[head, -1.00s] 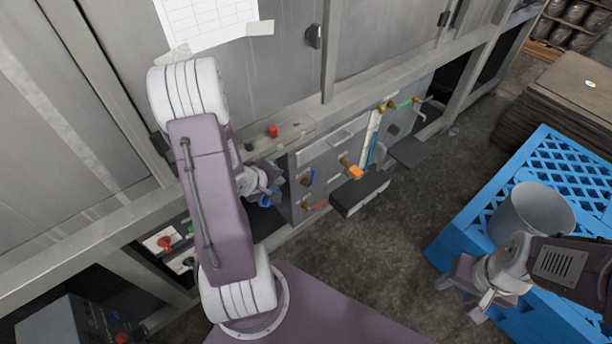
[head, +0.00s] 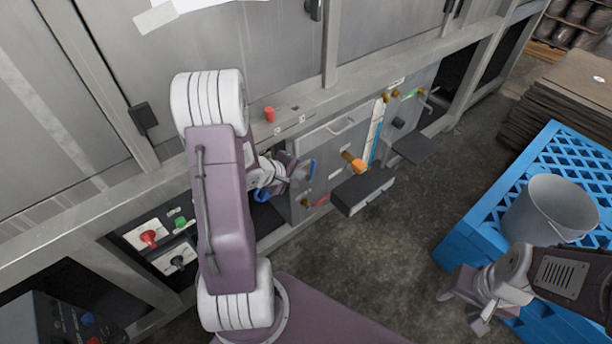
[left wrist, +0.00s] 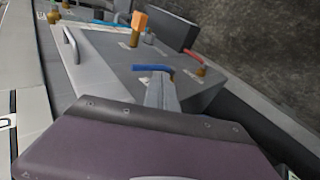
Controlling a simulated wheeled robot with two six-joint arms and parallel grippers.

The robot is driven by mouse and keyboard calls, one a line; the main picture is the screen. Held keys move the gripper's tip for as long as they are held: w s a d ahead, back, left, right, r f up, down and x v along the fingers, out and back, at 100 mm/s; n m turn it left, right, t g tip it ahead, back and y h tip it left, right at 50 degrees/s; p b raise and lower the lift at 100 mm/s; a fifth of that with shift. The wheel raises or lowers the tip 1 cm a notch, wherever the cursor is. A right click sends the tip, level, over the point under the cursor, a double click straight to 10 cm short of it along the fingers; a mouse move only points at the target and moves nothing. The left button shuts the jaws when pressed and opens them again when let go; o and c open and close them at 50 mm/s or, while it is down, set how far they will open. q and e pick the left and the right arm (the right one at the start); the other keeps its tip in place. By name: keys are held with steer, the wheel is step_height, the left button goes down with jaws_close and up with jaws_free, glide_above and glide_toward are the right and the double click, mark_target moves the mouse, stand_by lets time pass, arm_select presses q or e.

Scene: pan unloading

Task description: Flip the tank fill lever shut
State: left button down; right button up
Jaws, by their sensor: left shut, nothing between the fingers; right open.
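A blue lever (head: 313,168) is on the grey panel, and it shows in the left wrist view (left wrist: 153,68), lying across the picture. A red lever (head: 318,201) is below it and also shows in the left wrist view (left wrist: 193,55). Labels are too small to read, so I cannot tell which lever is the tank fill one. My left gripper (head: 291,166) is shut and empty at the panel, just left of the blue lever. In the left wrist view its fingertips (left wrist: 160,88) reach the blue lever; contact is unclear. My right gripper (head: 464,307) is open and empty.
An orange handle (head: 357,165) sticks out right of the blue lever, above a dark box (head: 362,190). A green lever (head: 411,93) is farther right. A grey bucket (head: 550,208) stands on the blue crate (head: 478,212) near my right gripper. The floor between is clear.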

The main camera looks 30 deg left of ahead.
mark_target(312, 168)
arm_select(q)
steer(key=shift+w+d+b, duration=0.15)
steer(key=shift+w+b, duration=0.05)
steer(key=shift+w, duration=0.6)
steer(key=shift+w+d+b, duration=0.1)
steer(key=shift+w+b, duration=0.1)
steer(key=shift+w, duration=0.6)
